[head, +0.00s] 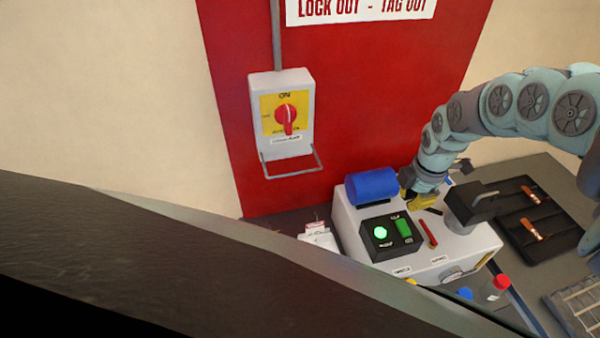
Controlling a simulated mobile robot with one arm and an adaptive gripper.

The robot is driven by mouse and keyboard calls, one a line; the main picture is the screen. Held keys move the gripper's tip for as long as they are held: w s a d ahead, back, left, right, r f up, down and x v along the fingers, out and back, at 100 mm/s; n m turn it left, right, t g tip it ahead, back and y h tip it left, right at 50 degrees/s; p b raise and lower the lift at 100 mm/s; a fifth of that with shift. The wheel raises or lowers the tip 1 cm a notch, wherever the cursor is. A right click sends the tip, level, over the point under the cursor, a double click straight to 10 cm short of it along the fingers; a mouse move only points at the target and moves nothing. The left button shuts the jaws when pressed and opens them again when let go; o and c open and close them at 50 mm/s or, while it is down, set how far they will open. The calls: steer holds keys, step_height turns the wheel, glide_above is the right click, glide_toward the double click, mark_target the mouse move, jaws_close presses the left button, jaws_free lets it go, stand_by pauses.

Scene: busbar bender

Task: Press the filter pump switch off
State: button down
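A black switch box (378,247) sits on top of a pale grey machine (352,222). It carries a lit round green lamp (380,232) and a green rocker switch (404,228). The small labels around them are too small to read, so I cannot confirm which control is the filter pump switch. My gripper (418,198) is at the end of the teal arm, just behind and above the green rocker, at the machine's back edge. A yellow part shows at its tip. The fingers are too small and overlapped to judge, and I cannot tell whether they touch anything.
A blue cylinder (372,186) lies left of my gripper. A red lever (428,233) and a dark grey block with a handle (470,205) stand right of the rocker. A rotary isolator (285,115) hangs on the red wall panel. A black tray (545,222) lies right.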

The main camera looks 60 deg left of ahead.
step_height(320, 180, up, 5)
steer(key=p, duration=0.3)
steer(key=shift+s+d+f, duration=0.1)
steer(key=shift+d, duration=0.05)
